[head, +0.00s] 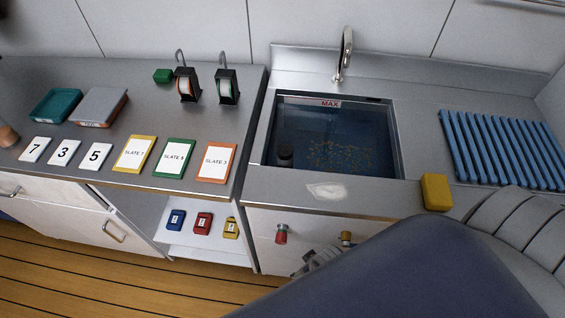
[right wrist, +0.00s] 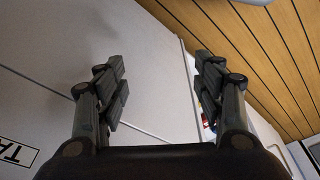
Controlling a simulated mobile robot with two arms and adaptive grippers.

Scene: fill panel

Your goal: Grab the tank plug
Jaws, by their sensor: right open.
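A sink-like tank (head: 400,150) holds bluish water with small yellowish specks, and a MAX mark shows at its back wall. A dark, short cylinder (head: 285,155) stands at its left side and may be the plug; I cannot tell for sure. My right gripper (head: 318,262) is low before this front, partly hidden by my arm. In the right wrist view my right gripper (right wrist: 160,85) is open and empty, facing a pale panel. My left gripper is out of view.
A faucet (head: 343,55) rises behind the tank. A yellow block (head: 436,192) and blue ribbed rack (head: 500,145) lie on the right. Slates, number cards and trays cover the left counter. An open shelf (head: 190,238) holds small coloured items. A label (right wrist: 18,154) is cut off.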

